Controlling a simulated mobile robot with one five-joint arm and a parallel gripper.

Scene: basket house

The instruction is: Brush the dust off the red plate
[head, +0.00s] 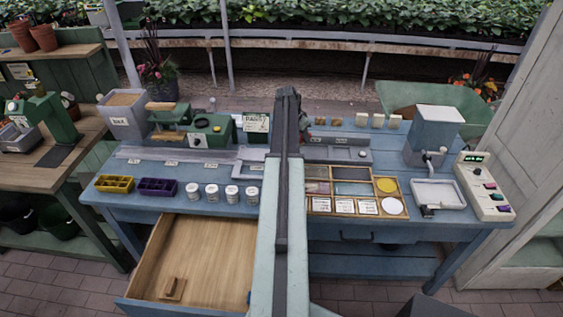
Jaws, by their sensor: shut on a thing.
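My arm reaches forward over the middle of the blue bench (230,208). The dark far end of my arm, with my gripper (303,120), is above the back of the bench. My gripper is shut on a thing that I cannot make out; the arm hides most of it. A wooden tray (352,214) with several compartments lies right of my arm. A dull reddish panel (317,187) in its left part may be the red plate, but it is small and I cannot be sure. No dust or brush can be made out.
An open wooden drawer (200,255) juts out at front left. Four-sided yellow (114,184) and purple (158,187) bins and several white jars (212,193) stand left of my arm. A white-topped machine (436,130) and a button panel (485,188) stand at right.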

